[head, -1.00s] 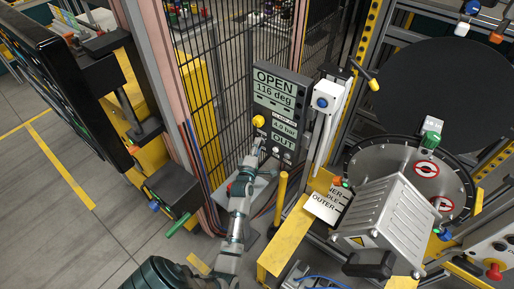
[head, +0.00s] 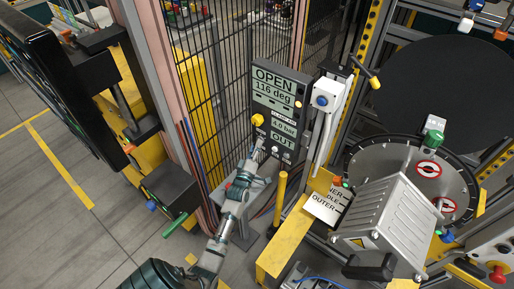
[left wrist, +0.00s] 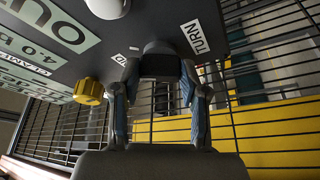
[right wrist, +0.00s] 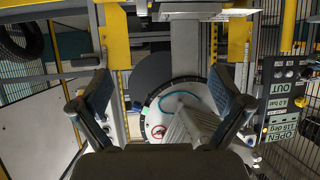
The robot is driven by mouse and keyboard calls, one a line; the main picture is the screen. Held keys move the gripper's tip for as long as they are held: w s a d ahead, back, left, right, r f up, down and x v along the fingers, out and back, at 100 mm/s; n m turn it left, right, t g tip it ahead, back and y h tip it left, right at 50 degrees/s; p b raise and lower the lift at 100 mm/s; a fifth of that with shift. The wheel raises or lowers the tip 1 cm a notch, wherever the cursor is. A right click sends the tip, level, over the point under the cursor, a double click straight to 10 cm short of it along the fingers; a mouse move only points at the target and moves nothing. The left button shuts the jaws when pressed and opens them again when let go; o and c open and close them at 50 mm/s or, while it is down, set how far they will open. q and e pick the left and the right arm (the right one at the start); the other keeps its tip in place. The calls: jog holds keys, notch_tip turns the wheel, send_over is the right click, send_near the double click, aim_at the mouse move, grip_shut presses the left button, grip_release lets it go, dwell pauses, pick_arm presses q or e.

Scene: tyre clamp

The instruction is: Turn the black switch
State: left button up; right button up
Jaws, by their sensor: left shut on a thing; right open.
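The black switch (left wrist: 160,62) is on the lower part of the dark control panel (head: 297,90), close to a "TURN" label in the left wrist view. My left gripper (head: 257,150) is at the panel's lower left. In the left wrist view my left gripper (left wrist: 160,85) has one finger on each side of the black switch and is shut on it. The switch is mostly hidden in the head view. The panel display reads OPEN, 116 deg, 4.0 bar and OUT. My right gripper (right wrist: 158,100) is open and empty, apart from the panel.
A yellow knob (head: 257,119) sits on the panel, above my left gripper; it also shows in the left wrist view (left wrist: 88,91). A wire mesh fence (head: 215,70) stands behind. A white box with a blue button (head: 326,98) and a grey ribbed housing (head: 390,220) are to the right.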

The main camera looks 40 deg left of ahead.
pick_arm(q)
jog(key=shift+f+m+t+h, duration=0.2)
jog(key=shift+m+t, duration=0.05)
jog(key=shift+m, duration=0.45)
jog(key=shift+f+m+t+h, duration=0.2)
jog(key=shift+m+t, duration=0.05)
jog(key=shift+m, duration=0.45)
pick_arm(e)
jog(key=shift+w+a+r+t, duration=0.25)
jog(key=shift+w+r+t, duration=0.25)
jog(key=shift+r+t, duration=0.1)
jog(key=shift+w, duration=0.1)
pick_arm(q)
jog(key=o, duration=1.1)
jog(key=shift+a, duration=0.1)
jog(key=shift+o, duration=0.2)
pick_arm(e)
jog(key=shift+a, duration=0.1)
pick_arm(q)
jog(key=shift+r, duration=0.1)
jog(key=shift+s, duration=0.1)
pick_arm(e)
jog(key=shift+r, duration=0.1)
pick_arm(q)
jog(key=v, duration=1.2)
